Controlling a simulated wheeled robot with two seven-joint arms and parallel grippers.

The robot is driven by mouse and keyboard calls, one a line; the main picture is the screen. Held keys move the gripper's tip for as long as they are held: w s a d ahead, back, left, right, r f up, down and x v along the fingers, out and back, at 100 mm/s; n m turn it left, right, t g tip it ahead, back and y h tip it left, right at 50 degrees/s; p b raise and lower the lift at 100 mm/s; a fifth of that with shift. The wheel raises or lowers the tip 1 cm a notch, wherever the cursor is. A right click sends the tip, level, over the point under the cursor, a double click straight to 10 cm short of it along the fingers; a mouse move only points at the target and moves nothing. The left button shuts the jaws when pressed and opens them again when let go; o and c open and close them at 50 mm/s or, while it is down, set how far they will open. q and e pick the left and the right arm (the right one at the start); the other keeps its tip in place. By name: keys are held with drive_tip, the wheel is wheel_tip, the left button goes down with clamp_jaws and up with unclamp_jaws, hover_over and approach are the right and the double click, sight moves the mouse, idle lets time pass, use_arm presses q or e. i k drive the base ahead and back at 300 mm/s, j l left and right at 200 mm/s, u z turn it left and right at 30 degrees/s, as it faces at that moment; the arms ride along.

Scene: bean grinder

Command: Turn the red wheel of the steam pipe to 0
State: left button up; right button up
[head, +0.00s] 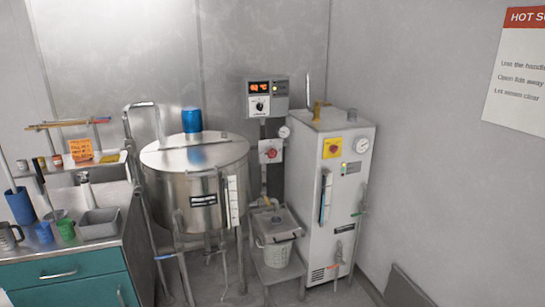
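A small round red part (271,153) sits on a white plate below the control box, between the steel kettle and the white cabinet. It looks like a wheel, but it is too small to read any mark or its setting. A dark vertical pipe (264,180) runs down behind and below the plate. A second red round knob (333,148) sits on a yellow plate on the white cabinet. Neither of my grippers shows in the head view.
The steel kettle (193,180) stands left of the white cabinet (310,175). A white bucket (275,252) stands on a low stand between them. A control box (266,97) with a lit display is above. A counter (65,250) with cups is at left.

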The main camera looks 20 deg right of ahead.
sight(271, 152)
drive_tip(key=i+l, duration=0.2)
drive_tip(key=l, duration=0.15)
drive_tip(key=i+l, duration=0.2)
drive_tip(key=l, duration=0.15)
drive_tip(key=i+l, duration=0.2)
drive_tip(key=l, duration=0.15)
